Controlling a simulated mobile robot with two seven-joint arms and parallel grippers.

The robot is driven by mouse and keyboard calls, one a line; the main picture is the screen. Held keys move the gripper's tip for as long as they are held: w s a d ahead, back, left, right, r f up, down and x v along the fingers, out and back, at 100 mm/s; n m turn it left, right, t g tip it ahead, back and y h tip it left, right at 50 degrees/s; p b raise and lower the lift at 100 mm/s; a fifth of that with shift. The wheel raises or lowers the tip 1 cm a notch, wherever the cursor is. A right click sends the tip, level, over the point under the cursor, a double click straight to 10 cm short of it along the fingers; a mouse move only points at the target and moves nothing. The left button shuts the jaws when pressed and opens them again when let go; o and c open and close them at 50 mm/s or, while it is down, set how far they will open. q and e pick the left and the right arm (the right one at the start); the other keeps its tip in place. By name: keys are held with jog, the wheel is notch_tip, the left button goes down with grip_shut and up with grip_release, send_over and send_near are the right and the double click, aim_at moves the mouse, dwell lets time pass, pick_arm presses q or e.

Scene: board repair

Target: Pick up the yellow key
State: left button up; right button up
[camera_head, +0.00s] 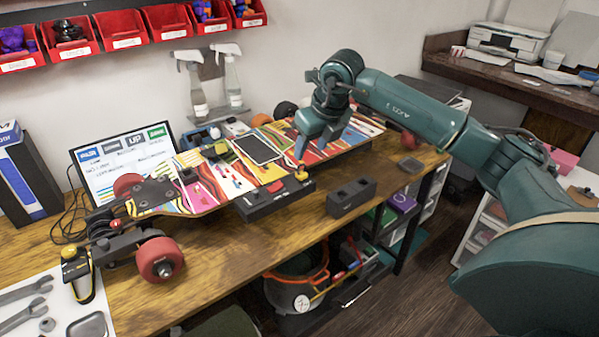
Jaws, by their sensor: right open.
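A small yellow piece (301,174), which looks like the yellow key, stands on top of the right end of a long black block (268,201) at the front of the skateboard. My right gripper (301,152) points down just above the yellow piece. It is open and its fingers look close to the piece, but I cannot tell whether they touch it. My left gripper is not in view.
A colourful longboard (205,193) with red wheels (160,259) lies along the wooden table, with a dark tablet (258,149) on it. A second black block (351,197) sits at the table's front edge. Wrenches (25,290) lie on a white mat at left.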

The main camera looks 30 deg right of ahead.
aim_at(303, 168)
jog(key=x, duration=0.8)
jog(key=shift+a+f+p, duration=0.1)
jog(key=shift+f+p, duration=0.1)
jog(key=shift+p, duration=0.1)
grip_shut()
